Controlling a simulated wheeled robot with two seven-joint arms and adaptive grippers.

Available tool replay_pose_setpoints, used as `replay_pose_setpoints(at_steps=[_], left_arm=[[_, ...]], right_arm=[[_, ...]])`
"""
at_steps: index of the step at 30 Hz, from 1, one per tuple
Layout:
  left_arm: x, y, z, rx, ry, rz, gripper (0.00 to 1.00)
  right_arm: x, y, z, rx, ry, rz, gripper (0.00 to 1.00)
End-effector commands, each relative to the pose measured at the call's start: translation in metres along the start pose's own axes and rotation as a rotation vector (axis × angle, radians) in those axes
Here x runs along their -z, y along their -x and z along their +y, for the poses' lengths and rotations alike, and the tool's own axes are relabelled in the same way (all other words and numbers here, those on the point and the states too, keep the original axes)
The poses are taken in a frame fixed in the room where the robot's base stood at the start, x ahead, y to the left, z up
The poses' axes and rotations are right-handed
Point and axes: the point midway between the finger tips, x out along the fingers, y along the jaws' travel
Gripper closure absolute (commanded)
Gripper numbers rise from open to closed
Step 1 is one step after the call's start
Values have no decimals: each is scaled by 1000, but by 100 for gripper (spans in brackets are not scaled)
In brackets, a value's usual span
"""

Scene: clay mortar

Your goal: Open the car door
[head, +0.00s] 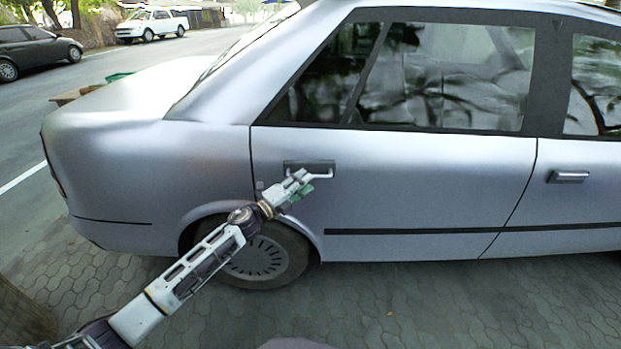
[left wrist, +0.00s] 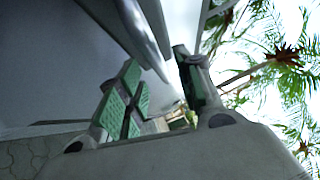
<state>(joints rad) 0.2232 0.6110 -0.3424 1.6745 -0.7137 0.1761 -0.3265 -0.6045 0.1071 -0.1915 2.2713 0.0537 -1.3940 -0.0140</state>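The silver car's rear door (head: 420,185) looks closed, flush with the body around it. Its handle (head: 322,168) sits near the door's left edge, partly covered by my left gripper (head: 306,181). In the left wrist view, the gripper (left wrist: 162,95) has its fingers spread apart, with green pads showing. A pale bar that looks like the handle (left wrist: 152,28) reaches down toward the gap between the fingers. I cannot tell whether either finger touches it. The right gripper is in neither view.
The front door has its own handle (head: 568,177) at the right. The rear wheel (head: 262,258) is below my left arm. Paved ground (head: 400,305) beside the car is clear. A dark car (head: 38,48) and a white pickup (head: 152,24) stand far off.

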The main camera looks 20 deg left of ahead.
Motion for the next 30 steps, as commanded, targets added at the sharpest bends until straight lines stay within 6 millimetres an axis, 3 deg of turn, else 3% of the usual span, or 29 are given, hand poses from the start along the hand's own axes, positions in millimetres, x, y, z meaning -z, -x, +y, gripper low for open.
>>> replay_pose_setpoints(at_steps=[15, 29, 30], left_arm=[[0, -33, -1, 1, 0, -1, 65], [0, -37, 0, 0, 0, 0, 65], [0, -37, 0, 0, 0, 0, 68]], right_arm=[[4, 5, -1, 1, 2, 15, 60], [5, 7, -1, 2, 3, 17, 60], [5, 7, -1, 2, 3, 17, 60]])
